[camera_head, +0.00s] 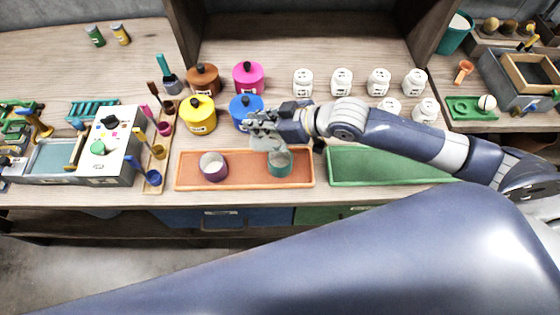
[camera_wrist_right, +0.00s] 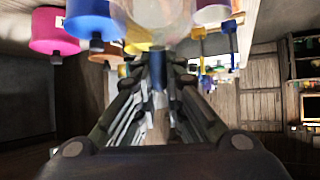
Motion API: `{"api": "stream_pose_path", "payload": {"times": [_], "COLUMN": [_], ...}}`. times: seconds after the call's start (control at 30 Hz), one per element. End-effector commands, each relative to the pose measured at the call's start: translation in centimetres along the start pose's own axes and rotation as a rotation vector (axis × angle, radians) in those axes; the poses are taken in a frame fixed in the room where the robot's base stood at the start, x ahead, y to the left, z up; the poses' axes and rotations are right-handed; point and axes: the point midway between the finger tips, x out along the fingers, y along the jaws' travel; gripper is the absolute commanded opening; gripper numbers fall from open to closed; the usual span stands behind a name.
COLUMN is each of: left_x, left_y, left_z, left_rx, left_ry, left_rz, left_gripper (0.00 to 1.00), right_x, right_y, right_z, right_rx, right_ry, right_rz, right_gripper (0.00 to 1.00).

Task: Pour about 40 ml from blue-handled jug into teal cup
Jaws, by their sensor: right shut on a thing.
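The teal cup (camera_head: 280,168) stands in the right part of the orange tray (camera_head: 247,183), with its rim partly hidden by what my right gripper holds. My right gripper (camera_head: 264,128) is above and just behind the cup. It is shut on the blue-handled jug, mostly covered by the fingers in the head view; a pale, see-through part (camera_head: 266,144) shows below them. In the right wrist view the clear jug body (camera_wrist_right: 158,18) lies beyond the fingers, with a blue part (camera_wrist_right: 158,74) between them. I cannot tell whether liquid is flowing. My left gripper is not in view.
A purple cup (camera_head: 213,168) shares the orange tray. Yellow (camera_head: 198,116), blue (camera_head: 245,108), brown (camera_head: 203,78) and pink (camera_head: 249,77) lidded pots stand close behind. Several white jars (camera_head: 342,81) stand behind my right arm. The green tray (camera_head: 385,168) looks empty.

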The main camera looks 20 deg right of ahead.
Motion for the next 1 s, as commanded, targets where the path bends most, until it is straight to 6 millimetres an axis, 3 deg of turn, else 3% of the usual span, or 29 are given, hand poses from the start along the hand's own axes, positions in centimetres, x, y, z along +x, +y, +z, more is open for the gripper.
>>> {"api": "stream_pose_path", "payload": {"times": [0.7,1.0], "left_x": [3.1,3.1], "left_y": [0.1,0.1], "left_z": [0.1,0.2], "left_rx": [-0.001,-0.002], "left_ry": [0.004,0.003], "left_rz": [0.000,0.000], "left_gripper": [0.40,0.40], "right_x": [-0.3,-0.6], "right_y": [0.1,0.1], "right_z": [1.3,0.9], "right_rx": [0.002,0.002], "right_ry": [0.136,0.158], "right_rz": [0.000,-0.001], "right_gripper": [0.00,0.00]}}
